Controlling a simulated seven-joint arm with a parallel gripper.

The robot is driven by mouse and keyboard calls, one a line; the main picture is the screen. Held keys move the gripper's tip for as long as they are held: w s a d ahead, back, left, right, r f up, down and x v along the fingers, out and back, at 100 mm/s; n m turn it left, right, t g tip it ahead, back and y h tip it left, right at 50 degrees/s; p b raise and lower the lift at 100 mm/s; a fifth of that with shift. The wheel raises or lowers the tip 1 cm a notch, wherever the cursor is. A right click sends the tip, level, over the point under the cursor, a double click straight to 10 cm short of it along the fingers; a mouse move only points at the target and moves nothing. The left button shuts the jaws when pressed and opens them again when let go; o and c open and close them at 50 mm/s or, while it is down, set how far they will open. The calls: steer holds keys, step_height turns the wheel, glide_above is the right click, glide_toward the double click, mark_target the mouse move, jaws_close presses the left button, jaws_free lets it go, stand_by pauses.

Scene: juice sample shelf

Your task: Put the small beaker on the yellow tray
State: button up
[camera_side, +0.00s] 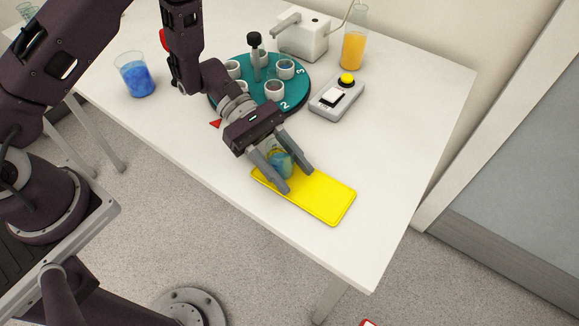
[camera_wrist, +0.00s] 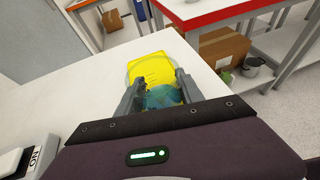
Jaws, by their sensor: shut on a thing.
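The small beaker (camera_side: 281,160) is clear glass with blue liquid in it. It sits between the fingers of my gripper (camera_side: 288,180), which is shut on it. In the side view it is over the left end of the yellow tray (camera_side: 325,197); I cannot tell whether it touches the tray. The wrist view shows the beaker (camera_wrist: 162,97) between both fingers, with the yellow tray (camera_wrist: 150,62) seen behind and through the glass. The fingers hide part of the beaker and the tray's near end.
A larger beaker of blue liquid (camera_side: 136,76) stands at the left. A teal round rack (camera_side: 272,92) with several cups is behind my gripper. A grey button box (camera_side: 337,97), a white device (camera_side: 303,37) and a glass of orange juice (camera_side: 353,42) stand farther back. The right table surface is clear.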

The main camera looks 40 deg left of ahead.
steer(key=o, duration=1.4)
steer(key=shift+f, duration=0.1)
steer(key=shift+w+a+r, duration=0.1)
steer(key=shift+a+r, duration=0.1)
steer(key=v, duration=1.1)
steer(key=shift+a, duration=0.25)
steer(key=s+r+m+y, duration=0.6)
steer(key=s+r+m, duration=0.4)
steer(key=r, duration=0.4)
steer(key=s+a+r+m+t+y, duration=0.1)
steer(key=s+a+m+t+y, duration=0.1)
steer(key=a, duration=0.1)
steer(key=s+a+r+m+t+y, duration=0.1)
steer(key=s+a+m+t+y, duration=0.1)
steer(key=s+a+t, duration=0.1)
steer(key=s+a+r+m+t+y, duration=0.1)
steer(key=s+a+r+t+y, duration=0.1)
steer(key=s+a+t+y, duration=0.1)
steer(key=shift+r+m, duration=0.1)
steer(key=shift+m, duration=0.3)
